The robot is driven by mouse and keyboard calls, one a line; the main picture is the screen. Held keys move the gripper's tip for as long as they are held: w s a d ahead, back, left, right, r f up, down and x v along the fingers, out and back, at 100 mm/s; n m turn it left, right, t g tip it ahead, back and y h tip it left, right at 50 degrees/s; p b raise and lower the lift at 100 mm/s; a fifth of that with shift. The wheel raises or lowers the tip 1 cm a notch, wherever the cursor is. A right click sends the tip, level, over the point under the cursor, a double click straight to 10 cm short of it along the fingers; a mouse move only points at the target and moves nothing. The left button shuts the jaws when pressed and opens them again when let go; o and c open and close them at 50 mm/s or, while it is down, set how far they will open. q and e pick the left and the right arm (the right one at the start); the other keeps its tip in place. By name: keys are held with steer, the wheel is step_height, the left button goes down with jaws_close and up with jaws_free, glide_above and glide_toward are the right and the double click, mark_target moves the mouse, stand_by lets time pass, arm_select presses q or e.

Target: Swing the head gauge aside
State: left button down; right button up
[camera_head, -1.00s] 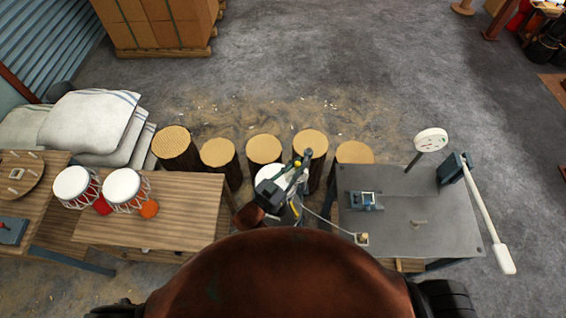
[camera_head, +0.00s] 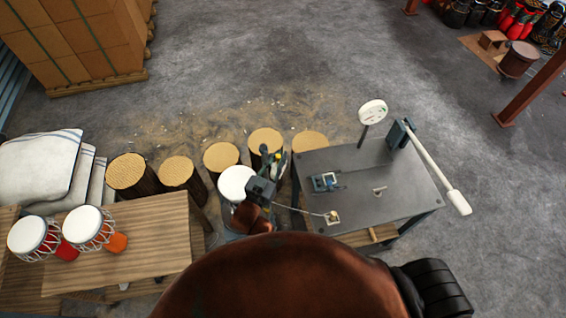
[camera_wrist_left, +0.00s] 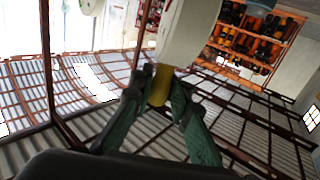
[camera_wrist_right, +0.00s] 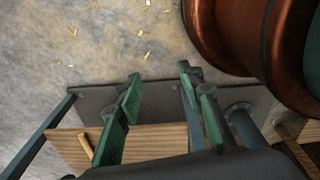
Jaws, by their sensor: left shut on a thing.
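My left gripper (camera_head: 272,160) is beside the right rim of a drum with a white head (camera_head: 238,183), left of the grey bench. A thin cable (camera_head: 302,211) runs from there to the bench. My right gripper (camera_wrist_right: 163,105) is open and empty, seen only in its wrist view.
Stumps (camera_head: 221,157) stand behind. Two drums (camera_head: 88,225) stand on the wooden table (camera_head: 150,235).

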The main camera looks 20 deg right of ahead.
arm_select(q)
steer(key=shift+s+d+f, duration=0.15)
steer(key=shift+d+f, duration=0.05)
steer(key=shift+d, duration=0.15)
steer(key=c, duration=2.3)
jaws_free()
steer(key=o, duration=0.3)
steer(key=shift+s+r, duration=0.1)
steer(key=shift+s, duration=0.05)
steer(key=shift+o, duration=0.8)
steer(key=shift+a, duration=0.25)
steer(key=v, duration=1.1)
steer(key=shift+s+a, duration=0.2)
arm_select(e)
steer(key=shift+w, duration=0.45)
arm_select(q)
steer(key=shift+r, duration=0.1)
